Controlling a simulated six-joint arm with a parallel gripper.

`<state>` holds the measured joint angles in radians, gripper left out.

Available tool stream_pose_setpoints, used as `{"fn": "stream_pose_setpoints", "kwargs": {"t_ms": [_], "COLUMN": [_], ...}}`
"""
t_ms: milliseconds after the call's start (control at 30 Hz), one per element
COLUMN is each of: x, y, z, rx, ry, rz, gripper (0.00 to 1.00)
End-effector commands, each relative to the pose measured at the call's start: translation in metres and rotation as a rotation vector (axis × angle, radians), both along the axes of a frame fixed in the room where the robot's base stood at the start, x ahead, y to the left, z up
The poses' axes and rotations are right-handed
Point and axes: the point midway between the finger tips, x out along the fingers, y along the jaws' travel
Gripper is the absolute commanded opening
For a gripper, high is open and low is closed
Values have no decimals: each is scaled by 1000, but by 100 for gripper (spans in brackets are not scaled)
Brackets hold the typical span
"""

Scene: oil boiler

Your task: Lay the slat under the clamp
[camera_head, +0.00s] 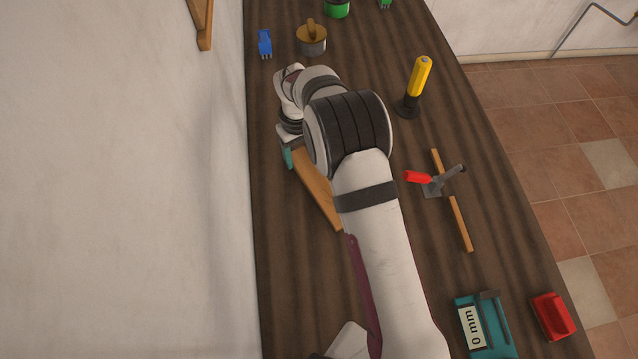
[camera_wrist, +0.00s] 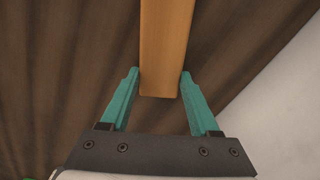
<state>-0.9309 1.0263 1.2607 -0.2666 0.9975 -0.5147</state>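A long flat wooden slat (camera_head: 318,190) lies left of my arm in the head view, at a slant along the dark bench. In the wrist view the slat (camera_wrist: 165,45) runs up from between my gripper's teal fingers (camera_wrist: 160,82). Both fingertips sit against its sides near its end, with no clear gap. Whether the slat touches the bench is hard to tell. My wrist hides most of my gripper (camera_head: 287,157) in the head view. The clamp (camera_head: 436,187), grey with a red handle, is on the right. A thin wooden strip (camera_head: 461,223) runs at its base.
A yellow-handled tool (camera_head: 418,78) stands behind the clamp. A teal gauge reading 0 mm (camera_head: 483,325) and a red block (camera_head: 553,316) are at the front right. A wood-topped pot (camera_head: 312,40) and blue clip (camera_head: 265,44) are at the back. A wall borders the bench's left.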

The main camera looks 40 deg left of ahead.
Motion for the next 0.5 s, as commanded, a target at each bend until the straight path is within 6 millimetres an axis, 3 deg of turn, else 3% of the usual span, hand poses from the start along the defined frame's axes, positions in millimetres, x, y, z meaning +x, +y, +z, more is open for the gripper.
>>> {"fn": "stream_pose_setpoints", "kwargs": {"t_ms": [33,300,500], "x": [0,0,0], "y": [0,0,0], "z": [0,0,1], "rx": [0,0,0], "ry": [0,0,0], "rz": [0,0,0], "gripper": [49,0,0]}}
